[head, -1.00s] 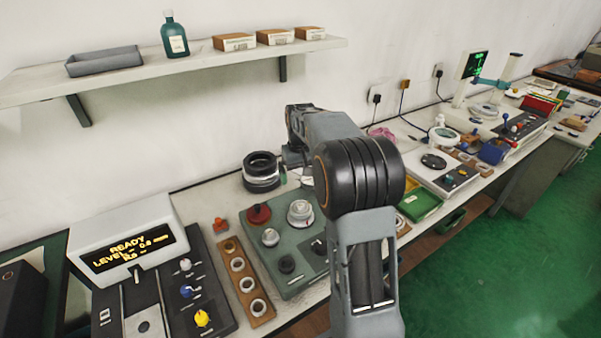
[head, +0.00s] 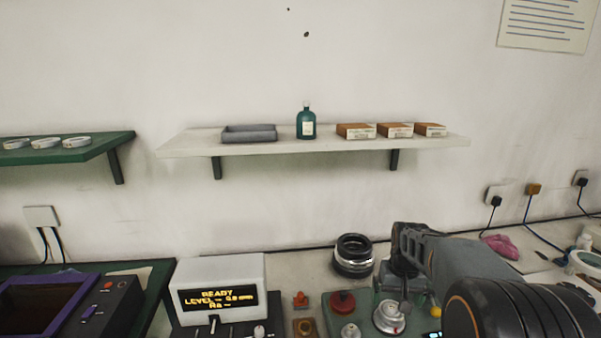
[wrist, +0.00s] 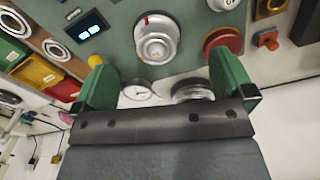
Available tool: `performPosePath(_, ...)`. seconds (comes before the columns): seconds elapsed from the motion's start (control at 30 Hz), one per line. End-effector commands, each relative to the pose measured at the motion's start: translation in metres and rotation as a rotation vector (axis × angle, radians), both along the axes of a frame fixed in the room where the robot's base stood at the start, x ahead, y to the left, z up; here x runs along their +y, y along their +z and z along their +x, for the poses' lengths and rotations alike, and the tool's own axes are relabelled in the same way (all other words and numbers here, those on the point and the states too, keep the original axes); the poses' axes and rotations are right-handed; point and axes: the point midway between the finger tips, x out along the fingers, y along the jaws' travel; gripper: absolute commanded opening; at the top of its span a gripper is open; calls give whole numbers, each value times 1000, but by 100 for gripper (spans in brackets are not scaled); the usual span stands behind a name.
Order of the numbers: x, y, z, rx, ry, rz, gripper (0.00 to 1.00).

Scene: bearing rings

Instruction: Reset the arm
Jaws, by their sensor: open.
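My arm (head: 475,270) stands at the lower right of the head view, bent over the bench. My gripper (wrist: 163,85) shows in the wrist view with its two green fingers wide apart and nothing between them. It is over the green-grey panel (wrist: 125,65). A silver round fixture (wrist: 155,42) on this panel lies beyond the fingertips. A small white dial gauge (wrist: 138,90) and a dark ring (wrist: 192,92) show just past the palm. In the head view the fingers are hard to make out behind the arm links.
A stack of black and silver rings (head: 353,254) stands on the bench left of my arm. A white display unit (head: 220,285) stands further left. The wall shelf (head: 300,148) holds a grey tray (head: 249,133), a green bottle (head: 306,124) and cartons (head: 356,131).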

Motion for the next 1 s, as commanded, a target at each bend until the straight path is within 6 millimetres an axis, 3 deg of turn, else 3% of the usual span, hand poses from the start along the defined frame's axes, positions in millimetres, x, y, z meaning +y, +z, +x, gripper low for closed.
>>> performPosePath(0.03, 12, 7, -21, -25, 6, -5, 100)
performPosePath(0.2, 44, 15, -86, -110, 33, -14, 100)
performPosePath(0.43, 70, 19, -147, -218, 92, -20, 100)
performPosePath(0.6, 79, 29, -163, -282, 125, -20, 100)
performPosePath(1.0, 84, 40, -164, -323, 145, -20, 100)
